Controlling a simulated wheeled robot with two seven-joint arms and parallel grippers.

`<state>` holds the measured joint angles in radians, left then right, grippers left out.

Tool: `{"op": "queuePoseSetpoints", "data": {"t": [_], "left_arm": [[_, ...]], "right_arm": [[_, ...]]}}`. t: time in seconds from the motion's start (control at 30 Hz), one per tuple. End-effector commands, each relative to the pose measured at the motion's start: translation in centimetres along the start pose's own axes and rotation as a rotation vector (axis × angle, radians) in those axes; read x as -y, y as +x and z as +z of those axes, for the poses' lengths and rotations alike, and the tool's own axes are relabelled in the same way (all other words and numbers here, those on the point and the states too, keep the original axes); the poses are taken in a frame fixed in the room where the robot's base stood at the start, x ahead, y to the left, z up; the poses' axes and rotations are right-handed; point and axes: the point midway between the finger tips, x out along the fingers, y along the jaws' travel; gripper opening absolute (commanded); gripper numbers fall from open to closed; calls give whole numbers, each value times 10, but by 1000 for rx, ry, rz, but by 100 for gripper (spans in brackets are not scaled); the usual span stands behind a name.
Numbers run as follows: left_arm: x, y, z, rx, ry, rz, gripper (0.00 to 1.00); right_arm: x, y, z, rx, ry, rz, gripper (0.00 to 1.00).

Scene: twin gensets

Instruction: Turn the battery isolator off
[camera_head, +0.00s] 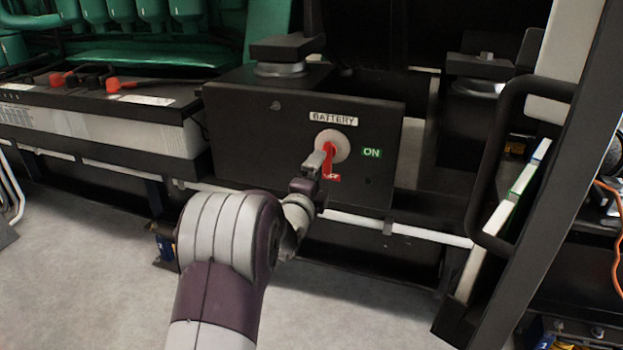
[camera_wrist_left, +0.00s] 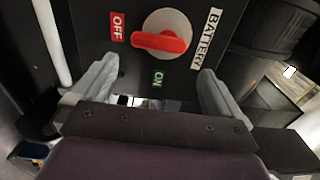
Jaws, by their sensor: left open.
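The battery isolator is a red handle (camera_head: 329,147) on a round pale disc, set on the black panel (camera_head: 250,125). In the left wrist view the red handle (camera_wrist_left: 160,42) points toward the red OFF label (camera_wrist_left: 117,27), away from the green ON label (camera_wrist_left: 158,80). The ON label (camera_head: 372,153) is right of the disc in the head view; the OFF label (camera_head: 333,178) below it is partly hidden by my gripper. My left gripper (camera_head: 316,165) is open in front of the handle, its fingers (camera_wrist_left: 157,70) apart and empty. My right gripper is out of view.
A BATTERY label (camera_head: 333,118) sits above the disc. A white pipe (camera_head: 400,228) runs below the panel. A black handle bar (camera_head: 490,165) and a slanted dark post (camera_head: 570,150) stand to the right. Open floor (camera_head: 90,270) lies at the lower left.

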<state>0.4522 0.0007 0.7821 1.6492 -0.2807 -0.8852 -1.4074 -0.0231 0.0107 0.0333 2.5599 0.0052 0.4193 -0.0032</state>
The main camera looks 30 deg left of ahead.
Motion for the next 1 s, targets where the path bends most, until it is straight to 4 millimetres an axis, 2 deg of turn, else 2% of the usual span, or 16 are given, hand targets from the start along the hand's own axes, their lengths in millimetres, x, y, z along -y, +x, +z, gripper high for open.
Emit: {"op": "queuePoseSetpoints", "data": {"t": [0.03, 0.1, 0.23, 0.83, 0.9, 0.97, 1.0], "left_arm": [[6, -12, 0, 1, 0, 1, 100], [4, -26, 0, 1, 1, 1, 100], [2, -42, 0, 1, 2, 0, 100], [0, -45, 0, 0, -21, 2, 100], [-13, -46, 2, 16, -129, 63, 100], [-48, -56, 8, 79, -313, 212, 100], [-74, -72, 12, 166, -485, 346, 100]], "right_arm": [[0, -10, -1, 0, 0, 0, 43], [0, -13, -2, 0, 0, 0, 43], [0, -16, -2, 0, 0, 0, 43], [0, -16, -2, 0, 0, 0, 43], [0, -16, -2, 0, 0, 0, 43], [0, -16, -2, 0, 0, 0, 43], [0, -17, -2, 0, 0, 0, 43]]}}
